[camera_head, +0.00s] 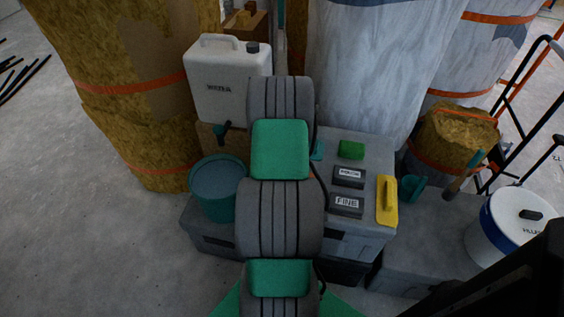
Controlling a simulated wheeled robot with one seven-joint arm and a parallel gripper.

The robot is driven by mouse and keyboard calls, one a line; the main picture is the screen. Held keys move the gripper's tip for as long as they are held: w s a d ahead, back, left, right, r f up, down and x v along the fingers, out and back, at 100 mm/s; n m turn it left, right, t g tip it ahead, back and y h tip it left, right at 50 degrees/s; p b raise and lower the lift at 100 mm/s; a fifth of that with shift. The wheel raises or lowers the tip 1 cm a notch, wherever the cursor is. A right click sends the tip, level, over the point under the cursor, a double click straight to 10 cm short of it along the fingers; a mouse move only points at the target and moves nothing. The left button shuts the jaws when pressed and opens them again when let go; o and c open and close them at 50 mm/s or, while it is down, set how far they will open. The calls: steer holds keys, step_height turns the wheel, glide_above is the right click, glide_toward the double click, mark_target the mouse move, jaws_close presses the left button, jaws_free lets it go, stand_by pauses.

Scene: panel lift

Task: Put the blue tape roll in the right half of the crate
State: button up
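My grey and green arm runs up the middle of the head view and covers much of the work area. My gripper does not show; it is hidden behind the arm or out of frame. I see no clear blue tape roll. A small teal piece (317,150) shows at the arm's right edge, but I cannot tell what it is. No open crate with two halves can be made out. A grey box (372,226) right of the arm carries a green block (351,149), two dark labelled blocks, one reading "FINE" (346,206), and a yellow float (387,200).
A teal bucket (218,188) and a white jerrycan (226,84) stand left of the arm. Large wrapped rolls (375,70) rise behind. A teal cup (411,187) and a white filler bucket (515,222) are at right. Bare floor (95,240) lies at left.

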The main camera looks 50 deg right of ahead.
steer(key=shift+r, duration=0.2)
steer(key=c, duration=1.8)
